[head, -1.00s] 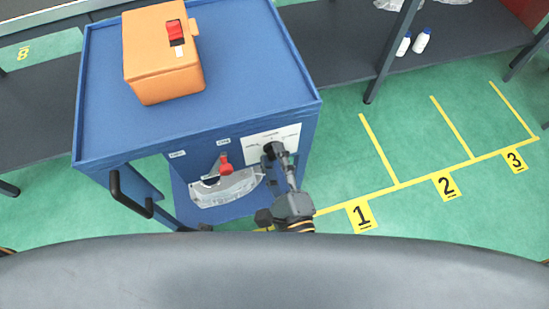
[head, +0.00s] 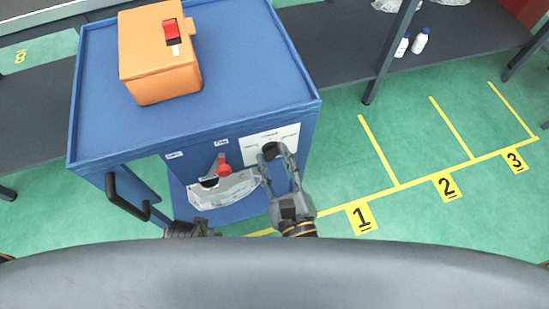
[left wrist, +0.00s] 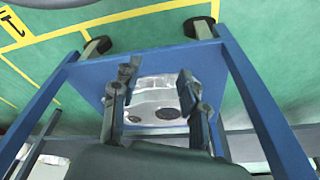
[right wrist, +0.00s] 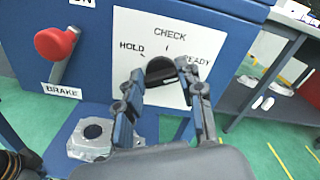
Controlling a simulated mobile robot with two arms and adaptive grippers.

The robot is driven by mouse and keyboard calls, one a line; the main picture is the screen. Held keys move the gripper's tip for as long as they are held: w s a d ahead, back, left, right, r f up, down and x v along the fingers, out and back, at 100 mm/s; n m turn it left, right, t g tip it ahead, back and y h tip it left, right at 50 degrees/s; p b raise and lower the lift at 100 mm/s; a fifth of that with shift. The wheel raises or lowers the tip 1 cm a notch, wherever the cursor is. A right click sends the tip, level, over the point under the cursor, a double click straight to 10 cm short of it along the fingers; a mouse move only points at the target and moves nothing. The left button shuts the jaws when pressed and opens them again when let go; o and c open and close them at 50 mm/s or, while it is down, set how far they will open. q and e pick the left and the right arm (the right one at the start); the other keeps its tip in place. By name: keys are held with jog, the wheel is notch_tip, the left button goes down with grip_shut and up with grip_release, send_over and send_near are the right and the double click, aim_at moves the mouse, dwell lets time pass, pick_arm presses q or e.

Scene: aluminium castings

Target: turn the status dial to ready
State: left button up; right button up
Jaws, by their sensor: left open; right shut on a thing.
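The status dial is a black round knob (right wrist: 160,68) on a white panel (right wrist: 143,30) marked HOLD, CHECK and READY, on the front of the blue cart. It also shows in the head view (head: 270,150). My right gripper (right wrist: 162,78) is shut on the knob, one finger at each side. Its fingers cover part of the knob, and I cannot tell which mark the knob points to. My left gripper (left wrist: 155,85) is open and empty in front of the cart's lower shelf. In the head view only a dark part of it shows at the bottom.
A red-knobbed brake lever (right wrist: 56,43) stands left of the panel. A metal casting (head: 225,188) lies on the lower shelf. An orange box (head: 160,60) sits on the cart top (head: 235,60). A black handle (head: 125,200) sticks out at the cart's left.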

jog(key=shift+f, duration=0.1)
jog(key=o, duration=1.2)
jog(key=shift+c, duration=0.2)
jog(key=v, duration=1.2)
